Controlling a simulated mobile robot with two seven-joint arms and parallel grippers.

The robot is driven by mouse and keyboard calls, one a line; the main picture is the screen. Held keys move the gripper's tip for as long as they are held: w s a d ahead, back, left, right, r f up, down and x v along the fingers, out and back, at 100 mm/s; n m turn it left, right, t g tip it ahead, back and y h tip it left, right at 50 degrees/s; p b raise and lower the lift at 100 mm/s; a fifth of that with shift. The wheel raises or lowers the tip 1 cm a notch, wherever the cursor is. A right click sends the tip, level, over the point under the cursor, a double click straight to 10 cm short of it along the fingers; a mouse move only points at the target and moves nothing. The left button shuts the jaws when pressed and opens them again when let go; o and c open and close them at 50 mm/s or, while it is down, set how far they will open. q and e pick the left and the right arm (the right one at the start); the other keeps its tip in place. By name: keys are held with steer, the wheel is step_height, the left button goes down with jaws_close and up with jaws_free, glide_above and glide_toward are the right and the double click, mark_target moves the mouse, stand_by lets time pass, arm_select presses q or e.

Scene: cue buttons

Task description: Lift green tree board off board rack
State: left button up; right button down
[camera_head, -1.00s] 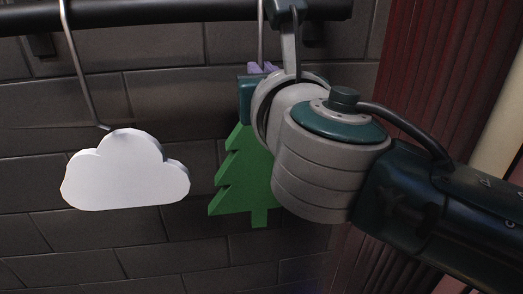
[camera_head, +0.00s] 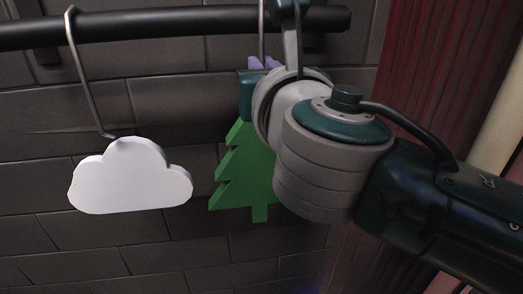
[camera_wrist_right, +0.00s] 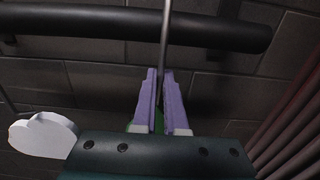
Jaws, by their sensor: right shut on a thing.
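The green tree board (camera_head: 243,180) hangs in front of the brick wall, its right side hidden behind my right wrist. My right gripper (camera_head: 264,63) is at the top of the tree, its purple fingers shut on it. In the right wrist view the fingers (camera_wrist_right: 163,104) stand on both sides of the hook's wire, with a little green between them. The wire (camera_wrist_right: 166,40) runs up to the dark bar of the board rack (camera_head: 180,27). Whether the hook still rests on the bar is hard to tell. My left gripper is not in view.
A white cloud board (camera_head: 130,178) hangs from its own hook (camera_head: 84,70) to the left of the tree; it also shows in the right wrist view (camera_wrist_right: 44,134). A dark red curtain (camera_head: 436,70) is at the right. The brick wall is close behind.

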steer(key=s+d+p, duration=0.2)
steer(key=s+p, duration=0.3)
steer(key=s, duration=0.8)
steer(key=shift+s+d+r+p, duration=0.15)
steer(key=shift+d+r+p, duration=0.05)
steer(key=shift+d+p, duration=0.2)
stand_by(0.3)
steer(key=shift+a, duration=0.1)
steer(key=w+a+b, duration=0.1)
steer(key=w+b, duration=0.2)
steer(key=w, duration=0.5)
steer(key=shift+w+a, duration=0.15)
steer(key=shift+a, duration=0.15)
